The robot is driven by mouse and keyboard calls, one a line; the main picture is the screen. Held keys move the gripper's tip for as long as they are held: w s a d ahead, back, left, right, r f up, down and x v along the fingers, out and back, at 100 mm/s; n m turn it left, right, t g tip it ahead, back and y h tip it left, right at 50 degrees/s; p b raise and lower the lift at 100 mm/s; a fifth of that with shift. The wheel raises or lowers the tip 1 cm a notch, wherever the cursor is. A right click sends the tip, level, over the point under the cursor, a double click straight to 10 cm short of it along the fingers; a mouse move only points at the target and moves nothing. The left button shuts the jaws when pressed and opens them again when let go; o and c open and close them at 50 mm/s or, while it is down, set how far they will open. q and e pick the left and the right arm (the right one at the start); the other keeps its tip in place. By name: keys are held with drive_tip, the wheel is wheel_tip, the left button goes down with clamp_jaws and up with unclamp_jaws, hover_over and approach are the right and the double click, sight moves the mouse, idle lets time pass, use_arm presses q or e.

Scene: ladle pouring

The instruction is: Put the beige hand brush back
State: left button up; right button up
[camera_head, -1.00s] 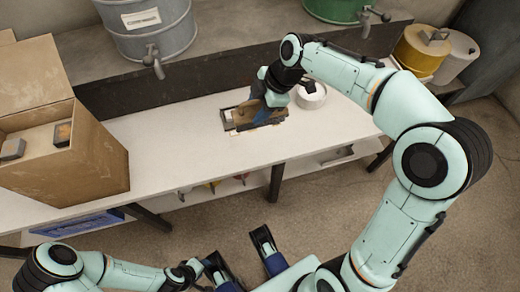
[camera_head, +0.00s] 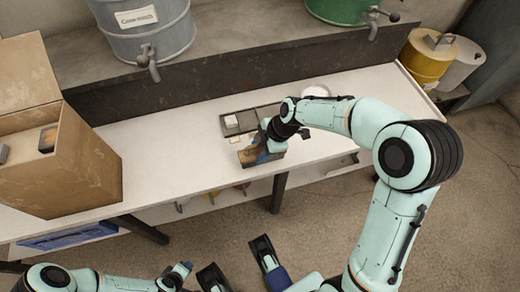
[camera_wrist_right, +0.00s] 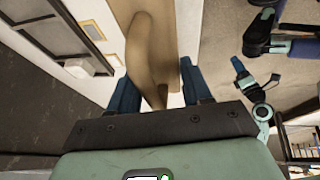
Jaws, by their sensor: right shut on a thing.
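The beige hand brush (camera_head: 249,157) is in my right gripper (camera_head: 264,150), over the front part of the white table. In the right wrist view the curved brush (camera_wrist_right: 145,50) extends away between the two blue fingers of that gripper (camera_wrist_right: 160,88), which are shut on it. A dark divided tray (camera_head: 256,113) lies just behind the brush in the head view, and its edge shows at the left in the wrist view (camera_wrist_right: 92,30). My left gripper (camera_head: 180,272) is low at the bottom, away from the table; its jaw opening is unclear.
A white block (camera_head: 231,121) sits in the tray's left part. A white round dish (camera_head: 316,91) is behind my right arm. An open cardboard box (camera_head: 70,165) stands at left. A metal drum (camera_head: 150,35) with a tap overhangs the back. The table between box and tray is clear.

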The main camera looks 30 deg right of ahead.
drive_tip(key=shift+f, duration=0.3)
drive_tip(key=shift+f, duration=0.1)
drive_tip(key=o, duration=0.9)
drive_tip(key=shift+o, duration=0.2)
